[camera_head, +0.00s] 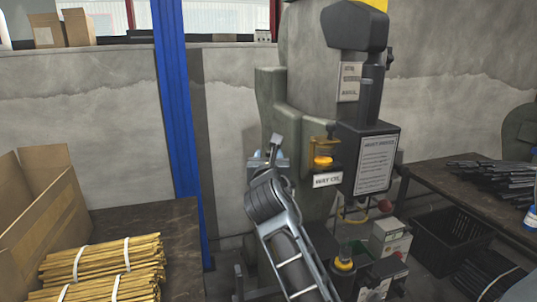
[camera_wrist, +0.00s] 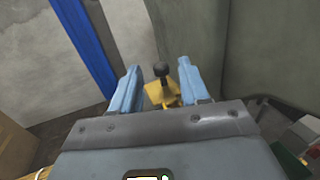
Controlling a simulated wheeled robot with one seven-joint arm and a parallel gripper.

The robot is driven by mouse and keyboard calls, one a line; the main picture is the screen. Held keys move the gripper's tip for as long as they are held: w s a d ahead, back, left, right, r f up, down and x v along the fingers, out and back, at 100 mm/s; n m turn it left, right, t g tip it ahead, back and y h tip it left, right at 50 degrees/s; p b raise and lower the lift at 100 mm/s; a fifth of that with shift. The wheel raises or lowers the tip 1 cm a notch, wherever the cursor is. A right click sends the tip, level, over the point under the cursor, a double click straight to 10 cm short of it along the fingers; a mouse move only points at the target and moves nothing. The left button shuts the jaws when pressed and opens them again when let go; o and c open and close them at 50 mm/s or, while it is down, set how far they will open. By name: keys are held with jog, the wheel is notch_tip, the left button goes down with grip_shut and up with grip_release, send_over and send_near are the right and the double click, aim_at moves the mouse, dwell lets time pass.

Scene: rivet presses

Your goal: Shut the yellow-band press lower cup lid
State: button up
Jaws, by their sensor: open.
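The press (camera_head: 300,95) stands in the middle of the head view, with a yellow band (camera_head: 376,4) at its top edge. A yellow cup (camera_head: 322,162) sits on its front above a "WAY OIL" label, with a small yellow plate (camera_head: 322,144) above it. Another yellow cup-like part (camera_head: 343,264) is lower down, beside my arm. My gripper (camera_head: 268,158) is open and left of the upper yellow cup. In the wrist view, a yellow part with a black knob (camera_wrist: 161,70) shows beyond and between my open fingers (camera_wrist: 157,85). I cannot tell which cup this is.
A blue post (camera_head: 180,110) stands left of the press. A table with bundled yellow sticks (camera_head: 105,262) and a cardboard box (camera_head: 40,205) is at left. A dark sign box (camera_head: 367,160) juts out right of the cup. A bench (camera_head: 450,190) with dark rods is at right.

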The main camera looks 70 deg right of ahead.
jog(key=shift+w+d, duration=0.25)
jog(key=shift+d, duration=0.4)
grip_shut()
